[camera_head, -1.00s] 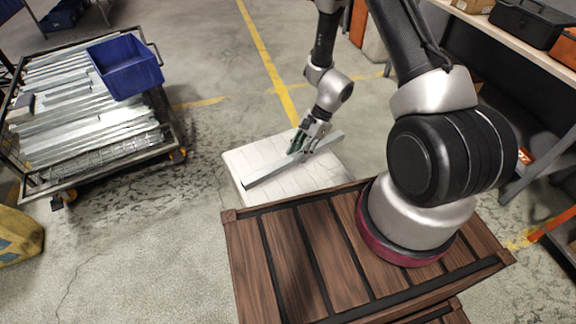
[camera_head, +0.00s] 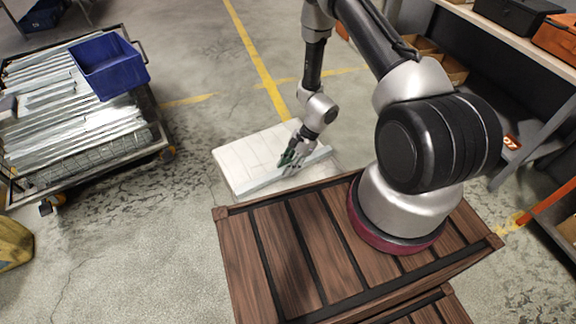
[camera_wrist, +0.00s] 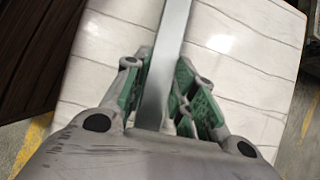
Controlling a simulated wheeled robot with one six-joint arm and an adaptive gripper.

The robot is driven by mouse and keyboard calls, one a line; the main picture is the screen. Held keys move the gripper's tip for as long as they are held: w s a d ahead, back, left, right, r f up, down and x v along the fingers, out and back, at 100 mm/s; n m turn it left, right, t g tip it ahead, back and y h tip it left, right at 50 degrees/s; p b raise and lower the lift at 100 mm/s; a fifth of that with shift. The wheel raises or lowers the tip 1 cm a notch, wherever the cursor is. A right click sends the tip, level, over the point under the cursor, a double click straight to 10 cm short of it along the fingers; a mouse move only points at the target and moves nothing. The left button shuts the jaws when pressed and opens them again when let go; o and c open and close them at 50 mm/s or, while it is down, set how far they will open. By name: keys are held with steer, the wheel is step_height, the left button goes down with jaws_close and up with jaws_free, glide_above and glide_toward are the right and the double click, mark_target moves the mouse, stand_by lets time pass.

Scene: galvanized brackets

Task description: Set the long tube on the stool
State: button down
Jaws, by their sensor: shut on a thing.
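The long tube (camera_head: 262,181) is a straight grey metal bar. It lies slantwise over the white, plank-patterned top of the stool (camera_head: 246,152), along its near side in the head view. My gripper (camera_head: 290,161) is shut on the tube near its middle. In the wrist view the tube (camera_wrist: 170,60) runs up between the green-padded fingers of my gripper (camera_wrist: 162,92), with the white stool top (camera_wrist: 245,45) below it. I cannot tell whether the tube touches the top.
A brown wooden slatted crate (camera_head: 290,240), under my arm, stands close in front of the stool. A cart (camera_head: 100,165) with metal bars and a blue bin (camera_head: 108,68) is at the left. A shelf (camera_head: 515,45) stands at the right. Floor between cart and stool is clear.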

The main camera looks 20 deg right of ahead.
steer(key=c, duration=1.2)
jaws_free()
steer(key=shift+f, duration=0.1)
steer(key=shift+o, duration=0.2)
